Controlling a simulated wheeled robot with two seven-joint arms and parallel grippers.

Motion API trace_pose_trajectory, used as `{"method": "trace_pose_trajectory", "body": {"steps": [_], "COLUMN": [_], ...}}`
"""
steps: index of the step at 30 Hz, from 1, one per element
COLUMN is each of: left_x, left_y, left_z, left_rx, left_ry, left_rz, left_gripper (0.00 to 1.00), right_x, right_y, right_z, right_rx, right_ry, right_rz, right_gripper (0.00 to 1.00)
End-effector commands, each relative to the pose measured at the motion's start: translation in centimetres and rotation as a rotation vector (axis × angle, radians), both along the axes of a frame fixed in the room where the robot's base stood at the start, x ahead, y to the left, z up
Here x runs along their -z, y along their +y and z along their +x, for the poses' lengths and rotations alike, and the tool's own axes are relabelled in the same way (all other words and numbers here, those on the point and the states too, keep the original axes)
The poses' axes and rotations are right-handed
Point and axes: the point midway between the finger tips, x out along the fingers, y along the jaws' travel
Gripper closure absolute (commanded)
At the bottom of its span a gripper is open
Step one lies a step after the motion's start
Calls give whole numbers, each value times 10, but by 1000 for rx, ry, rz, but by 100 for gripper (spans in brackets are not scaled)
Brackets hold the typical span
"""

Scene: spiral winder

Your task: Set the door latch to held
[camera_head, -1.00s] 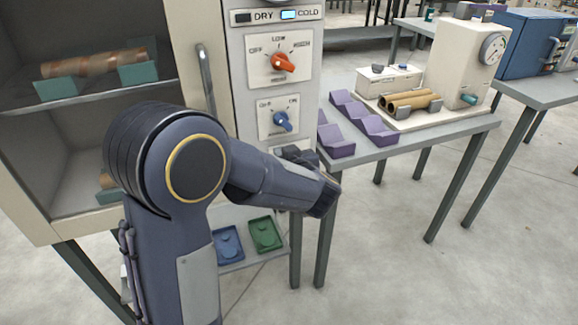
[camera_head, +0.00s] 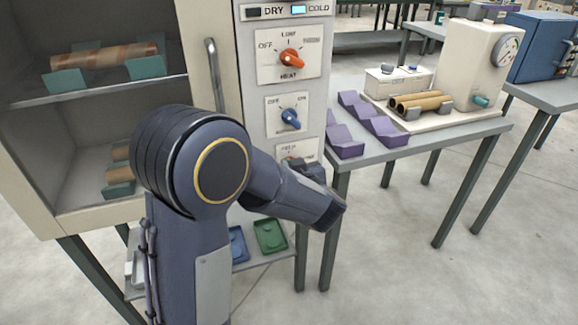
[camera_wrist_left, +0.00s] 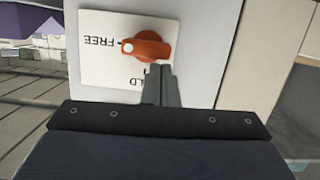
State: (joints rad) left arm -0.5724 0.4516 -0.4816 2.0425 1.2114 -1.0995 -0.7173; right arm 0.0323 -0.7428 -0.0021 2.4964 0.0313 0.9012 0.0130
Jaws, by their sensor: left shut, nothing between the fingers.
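The door latch is an orange knob (camera_wrist_left: 150,47) on a white plate (camera_wrist_left: 98,62) in the left wrist view, which shows it upside down. The knob's end with a pale dot points at the FREE mark. The HELD label is partly covered by my fingers. My left gripper (camera_wrist_left: 162,82) is shut and empty, its tips right at the knob's edge; whether they touch it I cannot tell. In the head view, the latch plate (camera_head: 309,147) shows partly below the blue knob, behind my left gripper, whose fingertips are hidden there. My right gripper is not in view.
Above the latch are a blue OFF/ON knob (camera_head: 290,118) and an orange HEAT knob (camera_head: 291,58). The cabinet's door handle (camera_head: 213,75) is to their left. A side table (camera_head: 420,140) with purple blocks (camera_head: 345,142) stands to the right. Trays (camera_head: 270,236) lie on a low shelf.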

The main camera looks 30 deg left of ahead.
Motion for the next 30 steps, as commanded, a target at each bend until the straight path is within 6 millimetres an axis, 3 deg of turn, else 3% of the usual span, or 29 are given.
{"method": "trace_pose_trajectory", "body": {"steps": [30], "left_x": [5], "left_y": [3], "left_z": [-4], "left_rx": [1], "left_ry": [-154], "left_rz": [-133], "left_gripper": [100], "right_x": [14], "right_y": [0], "right_z": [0], "right_rx": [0], "right_ry": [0], "right_rz": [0], "right_gripper": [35]}}
